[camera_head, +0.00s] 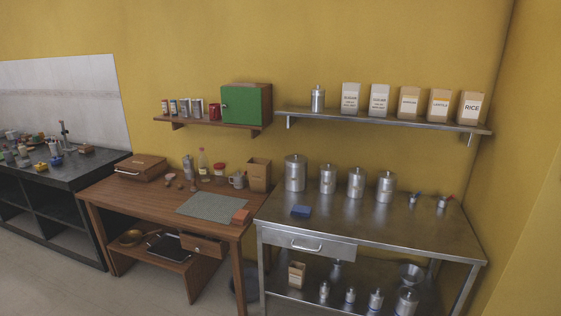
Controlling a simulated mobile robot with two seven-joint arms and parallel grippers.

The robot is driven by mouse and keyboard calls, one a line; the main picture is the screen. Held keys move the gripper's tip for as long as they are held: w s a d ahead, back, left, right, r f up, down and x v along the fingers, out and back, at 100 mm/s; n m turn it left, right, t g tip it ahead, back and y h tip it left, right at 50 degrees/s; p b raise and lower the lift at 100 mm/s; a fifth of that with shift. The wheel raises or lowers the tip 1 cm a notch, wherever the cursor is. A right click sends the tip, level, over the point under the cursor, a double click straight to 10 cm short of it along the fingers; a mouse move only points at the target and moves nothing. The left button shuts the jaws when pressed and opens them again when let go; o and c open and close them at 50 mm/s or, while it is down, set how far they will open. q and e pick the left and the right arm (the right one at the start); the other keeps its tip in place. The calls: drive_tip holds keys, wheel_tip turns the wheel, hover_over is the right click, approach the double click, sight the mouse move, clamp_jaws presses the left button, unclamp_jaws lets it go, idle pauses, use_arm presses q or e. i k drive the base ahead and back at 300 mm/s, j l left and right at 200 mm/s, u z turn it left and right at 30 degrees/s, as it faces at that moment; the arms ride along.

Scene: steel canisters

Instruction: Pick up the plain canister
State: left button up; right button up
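Several lidded steel canisters stand upright in a row at the back of the steel table (330,228). The largest is the left canister (295,174). To its right are three smaller ones: a canister (327,180), another canister (356,183) and a right-hand canister (385,188). One more canister (318,99) stands on the steel wall shelf (390,121). Smaller metal containers, such as one at the right (405,302), stand on the table's lower shelf. I cannot tell which canister is the plain one. Neither of my grippers is in view.
A blue block (301,211) lies near the steel table's front left. Small metal items (442,201) stand at the back right. The table's front right is clear. A wooden desk (150,203) adjoins on the left.

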sight(317, 99)
drive_tip(key=i, duration=1.35)
